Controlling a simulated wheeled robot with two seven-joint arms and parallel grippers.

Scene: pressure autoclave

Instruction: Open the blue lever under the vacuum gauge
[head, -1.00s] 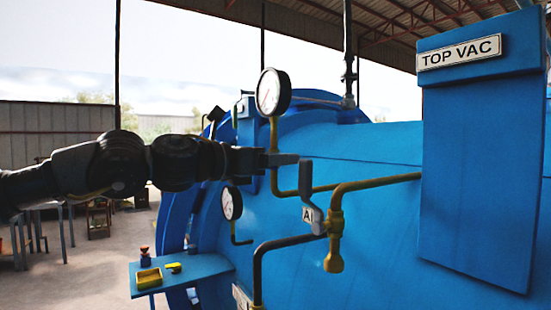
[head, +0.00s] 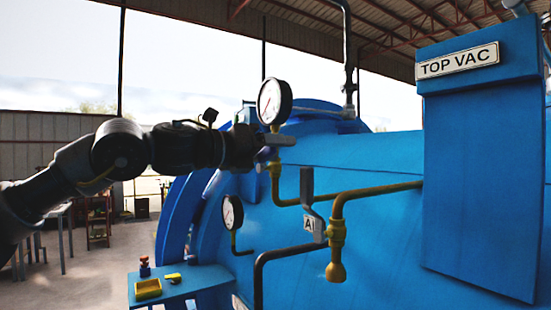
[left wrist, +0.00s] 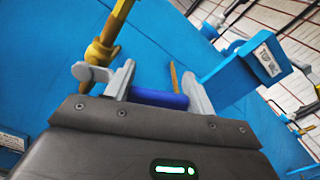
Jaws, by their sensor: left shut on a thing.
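The vacuum gauge (head: 270,102), round with a white face, stands on a yellow pipe (head: 276,185) on the blue vessel. My left gripper (head: 279,141) is just below the gauge, by the yellow pipe. In the left wrist view its two grey fingers (left wrist: 158,90) are on either side of the blue lever (left wrist: 158,99), shut on it. The lever lies across between the fingers, beside a yellow pipe fitting (left wrist: 103,52). In the head view the gripper hides the lever. My right gripper is not in view.
A grey lever (head: 307,187) with a tag and a yellow valve (head: 336,235) stand below right. A smaller gauge (head: 232,212) is below left. The blue TOP VAC box (head: 478,170) juts out at right. A blue shelf (head: 205,282) holds small items.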

